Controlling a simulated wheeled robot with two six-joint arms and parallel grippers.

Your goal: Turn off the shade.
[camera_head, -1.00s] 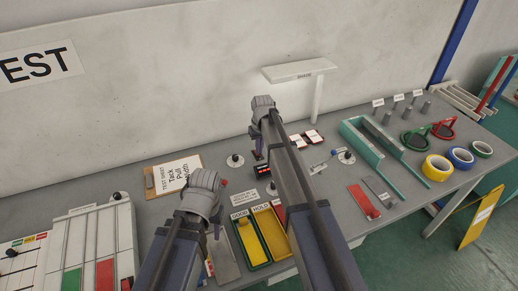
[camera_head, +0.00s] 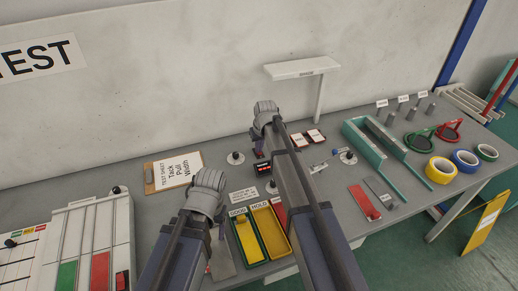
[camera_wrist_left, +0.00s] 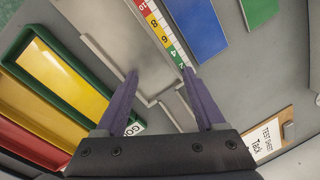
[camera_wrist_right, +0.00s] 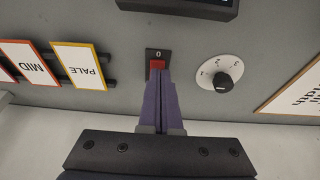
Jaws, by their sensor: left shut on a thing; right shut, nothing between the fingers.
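The white shade (camera_head: 300,68) stands on a post at the back of the bench. In the right wrist view, a small red switch (camera_wrist_right: 157,63) on a dark plate marked 0 lies right at the tips of my right gripper (camera_wrist_right: 161,74). Its fingers are shut together with nothing between them. They seem to touch the switch, but contact is hard to confirm. My left gripper (camera_wrist_left: 160,73) is shut on a grey metal plate (camera_wrist_left: 152,82) with a numbered scale strip (camera_wrist_left: 160,28) beside it. In the head view my arms hide part of the bench middle.
A numbered dial (camera_wrist_right: 220,75) sits close beside the switch. PALE (camera_wrist_right: 80,64) and MID (camera_wrist_right: 28,64) cards lie on its other side. Yellow trays (camera_head: 270,232) lie between my arms. Tape rolls (camera_head: 441,169) and a teal frame (camera_head: 365,143) stand at right.

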